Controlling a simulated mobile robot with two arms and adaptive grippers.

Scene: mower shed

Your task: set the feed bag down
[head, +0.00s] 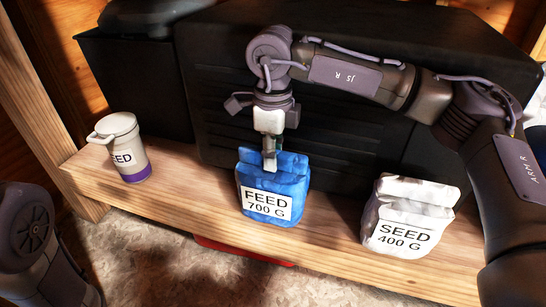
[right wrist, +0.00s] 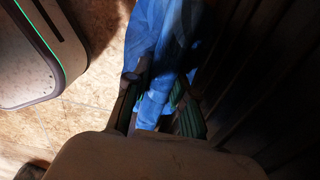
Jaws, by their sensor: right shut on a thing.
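The feed bag (head: 272,190) is blue, with a white label reading FEED 700 G. It stands roughly upright over the wooden shelf, in front of the black slatted housing. My right gripper (head: 270,158) reaches down from above and is shut on the bag's top fold. In the right wrist view, the blue bag (right wrist: 165,35) runs up between the two fingers of my right gripper (right wrist: 158,105). I cannot tell whether the bag's bottom touches the shelf. My left gripper is out of view; only part of my left arm shows at lower left.
The black housing (head: 330,105) stands behind. Bare shelf lies either side of the feed bag. A red thing (head: 240,250) shows below.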

